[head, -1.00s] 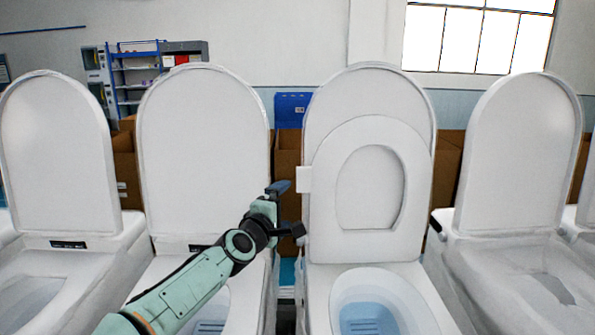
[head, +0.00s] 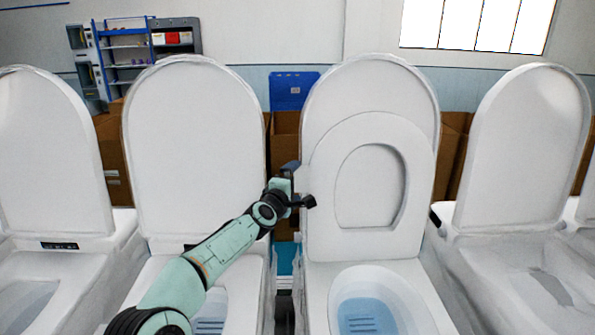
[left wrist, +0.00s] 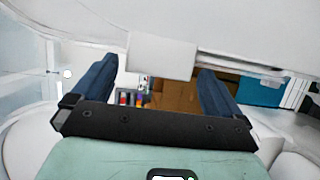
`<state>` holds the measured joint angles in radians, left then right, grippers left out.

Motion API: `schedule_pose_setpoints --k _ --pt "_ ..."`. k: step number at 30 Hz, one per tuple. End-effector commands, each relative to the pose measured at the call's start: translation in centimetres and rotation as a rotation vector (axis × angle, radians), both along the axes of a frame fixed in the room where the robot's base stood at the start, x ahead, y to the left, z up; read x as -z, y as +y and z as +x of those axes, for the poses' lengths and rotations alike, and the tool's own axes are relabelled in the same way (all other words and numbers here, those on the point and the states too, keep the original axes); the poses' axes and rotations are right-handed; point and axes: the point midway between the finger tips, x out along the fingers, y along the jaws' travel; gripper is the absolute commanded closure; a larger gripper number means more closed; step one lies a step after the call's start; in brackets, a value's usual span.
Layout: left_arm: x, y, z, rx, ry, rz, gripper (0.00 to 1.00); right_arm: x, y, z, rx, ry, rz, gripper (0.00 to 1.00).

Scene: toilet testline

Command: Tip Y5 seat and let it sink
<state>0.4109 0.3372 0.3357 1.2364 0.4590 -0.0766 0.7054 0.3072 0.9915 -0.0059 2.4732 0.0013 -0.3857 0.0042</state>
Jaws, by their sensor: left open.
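The raised white seat ring (head: 320,230) leans upright against its raised lid (head: 330,90) on the toilet right of centre. I take it for the Y5 seat; no label is readable. A small white tab (head: 302,179) stands out from its left edge. My left gripper (head: 299,184) is at this tab, open. In the left wrist view the white tab (left wrist: 160,57) shows between the two spread dark fingers of my left gripper (left wrist: 156,68), with gaps at both sides. Whether the fingers touch it cannot be told. My right gripper is not in view.
Another toilet with a raised lid (head: 195,150) stands close on the left, beside my left arm. Further toilets stand at far left and right (head: 525,150). A narrow gap separates the two middle bowls. Cardboard boxes (head: 286,135) stand behind.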

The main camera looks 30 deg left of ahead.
Motion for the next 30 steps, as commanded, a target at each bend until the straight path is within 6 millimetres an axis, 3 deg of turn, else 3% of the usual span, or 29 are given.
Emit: schedule_pose_setpoints --k 1,6,17,18,24,30 --pt "-0.5 0.1 1.1 0.001 -0.004 -0.002 0.0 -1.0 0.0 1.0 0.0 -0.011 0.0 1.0" --pt "-0.1 0.5 2.8 0.0 -0.003 0.0 0.0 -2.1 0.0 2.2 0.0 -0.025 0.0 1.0" --pt "0.4 0.6 3.3 -0.001 0.0 0.001 0.0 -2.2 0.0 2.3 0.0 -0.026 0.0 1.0" --pt "0.4 0.6 3.3 -0.001 0.0 0.001 0.03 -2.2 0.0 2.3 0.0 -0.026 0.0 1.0" --pt "0.3 0.6 3.3 -0.001 0.0 0.001 0.65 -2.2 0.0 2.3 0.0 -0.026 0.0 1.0" --pt "1.1 0.2 2.6 -0.001 -0.012 0.014 0.65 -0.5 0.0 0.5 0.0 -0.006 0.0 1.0"
